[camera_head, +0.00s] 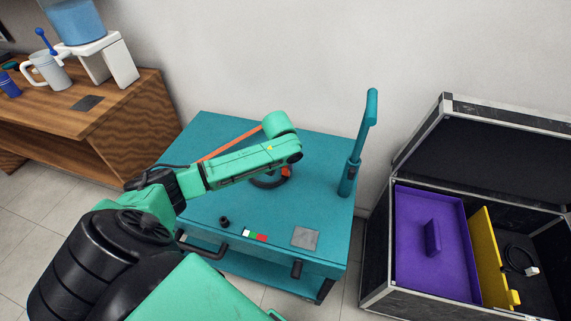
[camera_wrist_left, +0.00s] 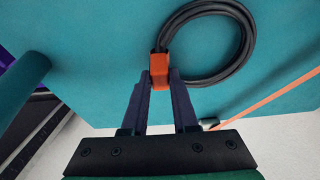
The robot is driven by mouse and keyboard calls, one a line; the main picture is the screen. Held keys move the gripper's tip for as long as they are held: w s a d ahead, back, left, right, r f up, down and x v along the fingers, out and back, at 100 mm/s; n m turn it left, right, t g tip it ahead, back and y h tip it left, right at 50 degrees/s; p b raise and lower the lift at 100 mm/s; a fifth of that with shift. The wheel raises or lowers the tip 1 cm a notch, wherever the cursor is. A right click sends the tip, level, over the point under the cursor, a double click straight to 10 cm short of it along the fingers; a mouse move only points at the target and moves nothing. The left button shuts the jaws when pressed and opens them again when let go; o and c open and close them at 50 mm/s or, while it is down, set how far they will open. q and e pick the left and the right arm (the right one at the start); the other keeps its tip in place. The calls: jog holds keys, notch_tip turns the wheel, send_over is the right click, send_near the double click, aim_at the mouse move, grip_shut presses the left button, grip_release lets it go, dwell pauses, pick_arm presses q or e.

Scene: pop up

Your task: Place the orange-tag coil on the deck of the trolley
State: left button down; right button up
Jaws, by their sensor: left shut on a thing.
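The trolley is teal, with a flat deck (camera_head: 325,210) in the middle of the head view. The dark cable coil (camera_head: 263,185) is over the deck, partly hidden by my left arm. Its orange tag (camera_head: 287,172) shows at the coil's right side. In the left wrist view, the coil (camera_wrist_left: 247,38) is a black ring with the orange tag (camera_wrist_left: 160,66) at its near side. My left gripper (camera_wrist_left: 160,82) is shut on that tag. The coil looks very close to the deck; I cannot tell if it touches. My right gripper is not in view.
The trolley's upright handle (camera_head: 355,150) stands at the deck's right side. An orange strap (camera_head: 228,140) crosses the deck. A grey square (camera_head: 305,238) lies near the front edge. An open case (camera_head: 432,245) stands right, a wooden bench (camera_head: 110,125) left.

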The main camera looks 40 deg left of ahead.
pick_arm(q)
jog(key=c, duration=0.7)
grip_release()
jog(key=shift+r, duration=0.1)
jog(key=v, duration=1.2)
jog(key=shift+p, duration=0.35)
